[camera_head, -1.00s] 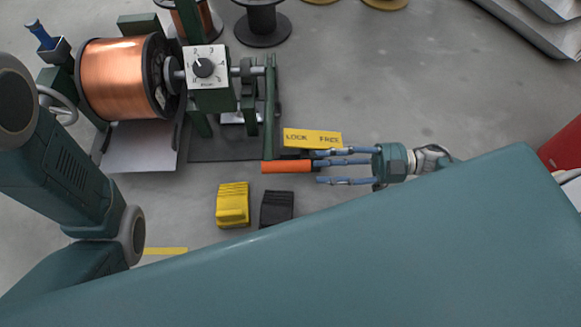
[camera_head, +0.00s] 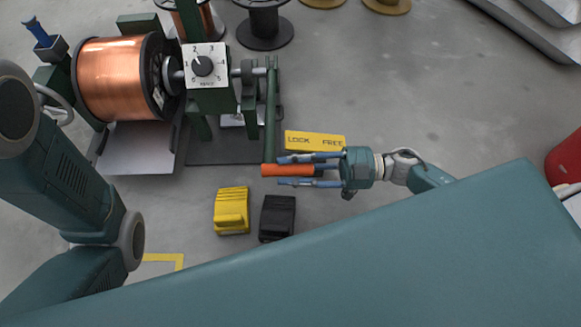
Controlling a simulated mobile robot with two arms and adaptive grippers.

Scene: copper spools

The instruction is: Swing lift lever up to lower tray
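The lift lever is a green bar (camera_head: 271,115) with an orange handle (camera_head: 282,170) at its lower end, beside the yellow LOCK/FREE label (camera_head: 315,140). My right gripper (camera_head: 300,170) comes in from the right with its blue fingers spread above and below the handle's right part. I cannot tell whether they touch it. The tray (camera_head: 137,148) is a grey plate under the large copper spool (camera_head: 115,78) on the green stand. My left arm shows at the left edge, but its gripper is out of view.
A yellow block (camera_head: 231,211) and a black block (camera_head: 277,217) lie on the floor below the handle. A dial box (camera_head: 205,68) sits on the stand. A red container (camera_head: 566,158) stands at the right edge. The floor right of the lever is mostly clear.

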